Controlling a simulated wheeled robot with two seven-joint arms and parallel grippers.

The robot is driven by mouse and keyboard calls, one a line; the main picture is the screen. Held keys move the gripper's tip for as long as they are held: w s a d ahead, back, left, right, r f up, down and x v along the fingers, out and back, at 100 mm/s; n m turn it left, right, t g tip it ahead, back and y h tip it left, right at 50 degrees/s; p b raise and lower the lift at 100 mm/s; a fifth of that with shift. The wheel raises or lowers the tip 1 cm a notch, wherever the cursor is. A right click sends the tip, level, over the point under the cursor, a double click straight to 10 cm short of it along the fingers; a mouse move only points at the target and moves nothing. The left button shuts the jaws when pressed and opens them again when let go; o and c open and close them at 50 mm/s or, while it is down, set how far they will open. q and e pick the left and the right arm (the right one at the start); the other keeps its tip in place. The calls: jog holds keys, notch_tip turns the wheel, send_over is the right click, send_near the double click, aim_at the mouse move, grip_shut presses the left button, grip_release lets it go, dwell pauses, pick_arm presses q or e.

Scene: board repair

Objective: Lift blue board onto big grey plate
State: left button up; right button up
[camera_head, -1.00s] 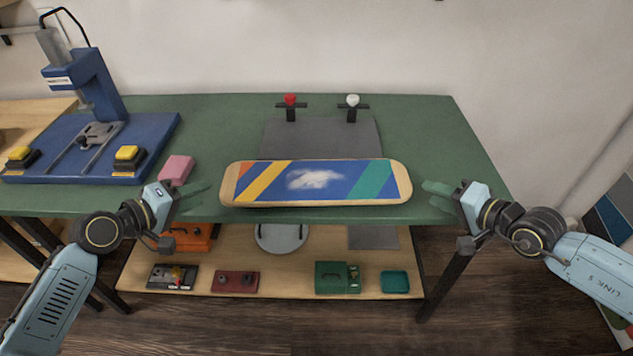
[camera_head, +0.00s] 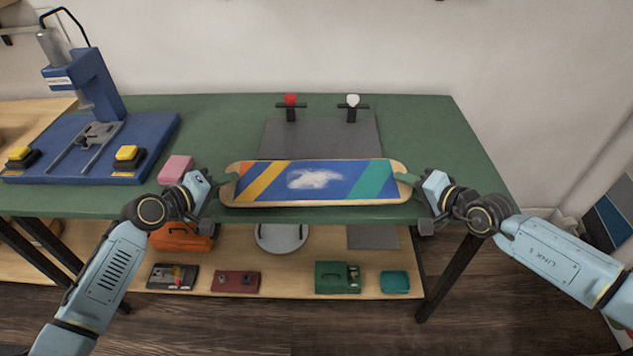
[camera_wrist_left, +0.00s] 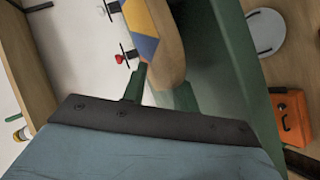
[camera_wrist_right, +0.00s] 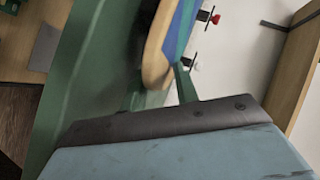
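The blue board (camera_head: 345,176), with orange, yellow and green stripes, a pale worn patch and light wooden rims, lies lengthwise at the front of the green table. The big grey plate (camera_head: 320,133) lies flat behind it, its near part hidden by the board. My left gripper (camera_head: 221,188) is at the board's left end, its fingers apart on either side of that end; the end also shows in the left wrist view (camera_wrist_left: 165,50). My right gripper (camera_head: 411,188) is likewise open around the right end, seen in the right wrist view (camera_wrist_right: 157,62). Finger contact is unclear.
A red-topped clamp (camera_head: 290,106) and a white-topped clamp (camera_head: 352,106) stand at the plate's back edge. A pink block (camera_head: 176,169) lies close to my left gripper. A blue press (camera_head: 90,125) stands at left. The lower shelf (camera_head: 300,262) holds several items. The table's right side is clear.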

pick_arm(q)
jog(key=c, duration=0.5)
pick_arm(e)
jog(key=c, duration=0.5)
pick_arm(q)
grip_shut()
pick_arm(e)
grip_shut()
pick_arm(q)
jog(key=shift+f, duration=0.1)
jog(key=shift+r, duration=0.2)
pick_arm(e)
jog(key=shift+r, duration=0.1)
